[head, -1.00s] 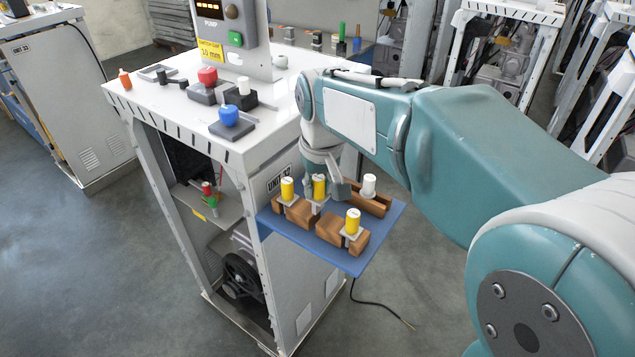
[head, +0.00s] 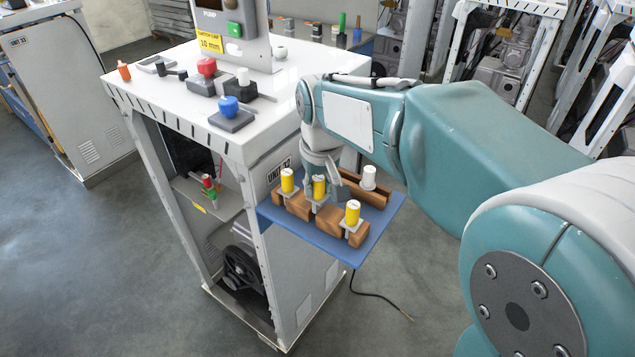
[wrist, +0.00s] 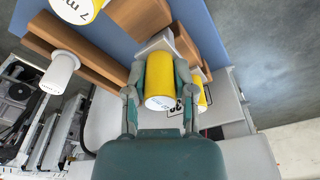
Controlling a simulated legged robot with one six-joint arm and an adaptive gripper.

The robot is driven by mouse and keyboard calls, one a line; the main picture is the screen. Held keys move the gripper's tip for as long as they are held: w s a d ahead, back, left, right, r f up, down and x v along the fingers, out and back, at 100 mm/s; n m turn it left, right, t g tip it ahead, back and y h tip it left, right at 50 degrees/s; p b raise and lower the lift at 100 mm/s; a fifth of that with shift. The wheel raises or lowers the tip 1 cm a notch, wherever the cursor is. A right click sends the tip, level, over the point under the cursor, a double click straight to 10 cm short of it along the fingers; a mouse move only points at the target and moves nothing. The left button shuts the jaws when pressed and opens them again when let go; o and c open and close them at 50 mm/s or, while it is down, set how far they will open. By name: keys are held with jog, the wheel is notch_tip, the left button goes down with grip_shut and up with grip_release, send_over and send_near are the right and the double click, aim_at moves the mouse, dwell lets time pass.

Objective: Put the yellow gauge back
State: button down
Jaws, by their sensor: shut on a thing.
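Three yellow gauges with light grey square plates are at the blue shelf of the machine. The middle gauge (head: 319,187) is between the fingers of my gripper (head: 320,180). In the wrist view my gripper (wrist: 160,85) is shut on this gauge (wrist: 161,88), a finger on each side. Its plate is level with the brown blocks, and I cannot tell whether it rests in them. The left gauge (head: 287,181) and right gauge (head: 352,213) stand in brown blocks. They also show in the wrist view, one at the right (wrist: 203,96), one marked 7 at the top left (wrist: 75,8).
A white cylinder (head: 368,178) stands in a brown rail (head: 362,190) behind, close to my gripper. The blue shelf (head: 335,254) juts from the grey cabinet (head: 283,215). Red (head: 207,67) and blue (head: 229,106) knobs sit on the white top. A cable hangs below the shelf.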

aim_at(322, 201)
jog(key=shift+f, duration=1.2)
jog(key=shift+c, duration=1.8)
grip_release()
notch_tip(322, 201, up, 12)
jog(key=s, duration=0.1)
jog(key=shift+s+d+f, duration=0.15)
jog(key=shift+s+d, duration=0.05)
jog(key=shift+d, duration=0.1)
jog(key=s+d+f+m+t, duration=0.1)
jog(key=s+d+f, duration=0.3)
jog(key=s, duration=0.5)
jog(key=s+d+f+m+t, duration=0.2)
jog(key=s+d+f+t, duration=0.1)
jog(key=s+d, duration=0.5)
jog(key=shift+s+f+m, duration=0.3)
jog(key=shift+s+f, duration=0.1)
